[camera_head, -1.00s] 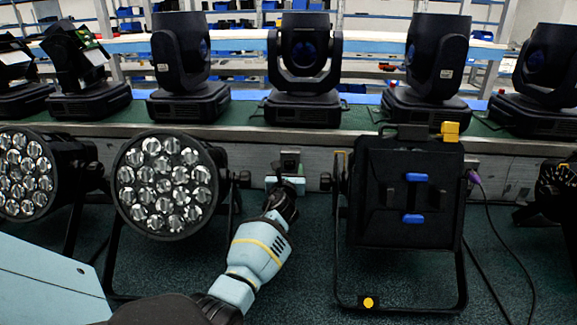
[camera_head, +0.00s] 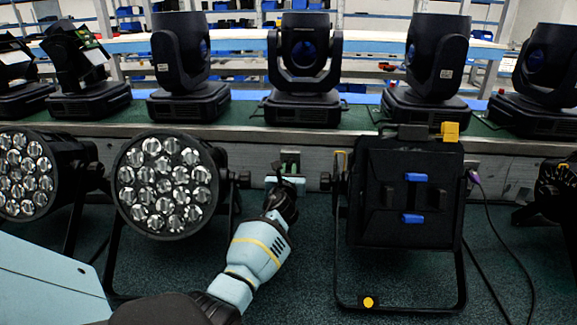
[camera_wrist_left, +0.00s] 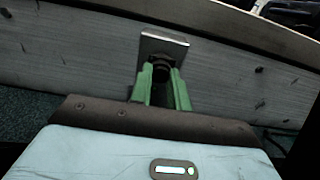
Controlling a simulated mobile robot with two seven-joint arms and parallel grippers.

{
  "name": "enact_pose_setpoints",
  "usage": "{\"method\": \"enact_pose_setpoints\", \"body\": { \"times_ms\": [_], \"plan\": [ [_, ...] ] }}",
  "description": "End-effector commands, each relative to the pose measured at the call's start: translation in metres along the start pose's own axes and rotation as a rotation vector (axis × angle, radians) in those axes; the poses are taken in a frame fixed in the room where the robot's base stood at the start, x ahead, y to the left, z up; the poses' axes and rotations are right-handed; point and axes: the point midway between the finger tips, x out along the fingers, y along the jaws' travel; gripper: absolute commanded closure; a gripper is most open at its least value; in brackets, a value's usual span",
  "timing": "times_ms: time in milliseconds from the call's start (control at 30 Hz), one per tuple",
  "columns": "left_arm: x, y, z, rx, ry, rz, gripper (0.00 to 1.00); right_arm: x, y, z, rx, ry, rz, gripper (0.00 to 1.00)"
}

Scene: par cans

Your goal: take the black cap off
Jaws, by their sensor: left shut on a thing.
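The black cap (camera_wrist_left: 161,72) is a small dark round piece in the left wrist view, in front of a square metal plate (camera_wrist_left: 175,45) on the grey bench front. My left gripper (camera_wrist_left: 163,84) has green fingers, one on each side of the cap, and is shut on it. I cannot tell whether the cap still touches the plate. In the head view the left gripper (camera_head: 290,163) is at the bench front, between two lamps, and the cap is too small to make out. My right gripper is not in view.
A par can with many lenses (camera_head: 168,185) stands left of my arm. A square black lamp (camera_head: 405,195) on a frame stands to the right. Several moving-head lamps line the bench (camera_head: 245,112) above. A purple-plugged cable (camera_head: 505,240) hangs at the right.

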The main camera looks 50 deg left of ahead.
Motion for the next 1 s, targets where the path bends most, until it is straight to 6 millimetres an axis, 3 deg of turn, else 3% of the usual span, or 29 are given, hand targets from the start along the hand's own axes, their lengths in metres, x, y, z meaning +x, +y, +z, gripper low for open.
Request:
{"method": "enact_pose_setpoints", "body": {
  "times_ms": [367,1000],
  "plan": [
    [-0.001,0.0,0.001,0.0,-0.001,-0.001,1.0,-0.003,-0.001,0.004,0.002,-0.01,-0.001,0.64],
    [-0.023,0.0,0.001,0.0,-0.001,0.0,1.0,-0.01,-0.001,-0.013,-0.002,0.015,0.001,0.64]
  ]
}}
